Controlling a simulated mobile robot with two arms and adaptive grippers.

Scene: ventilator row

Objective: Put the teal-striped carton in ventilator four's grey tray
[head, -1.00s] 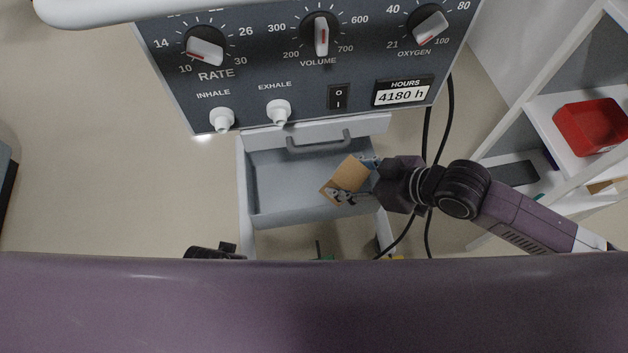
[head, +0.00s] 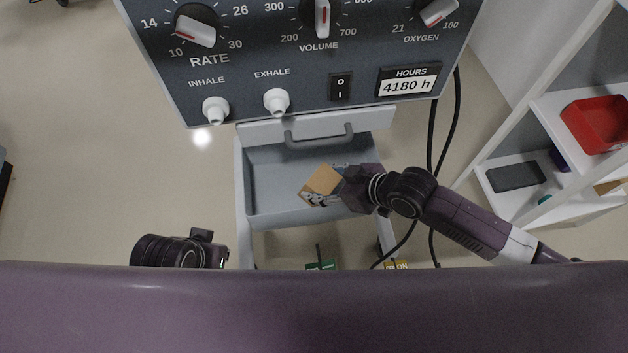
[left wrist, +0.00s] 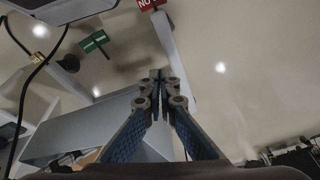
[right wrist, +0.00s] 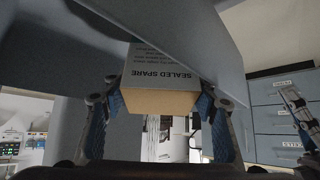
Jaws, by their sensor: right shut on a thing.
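A brown carton (head: 321,184) is held by my right gripper (head: 334,187), over the right part of the open grey tray (head: 270,185) below the ventilator panel. In the right wrist view the carton (right wrist: 160,101) sits between both fingers, with "SEALED SPARE" on one face. I cannot tell whether the carton touches the tray. My left gripper (left wrist: 157,78) is shut with nothing between its tips. In the head view only part of my left arm shows, at the lower left.
The ventilator panel (head: 300,75) with knobs and white ports overhangs the tray's back. Black cables (head: 437,150) hang to its right. A white shelf holds a red bin (head: 597,125) and a dark flat item (head: 515,176). A green sign (head: 320,265) stands below the tray.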

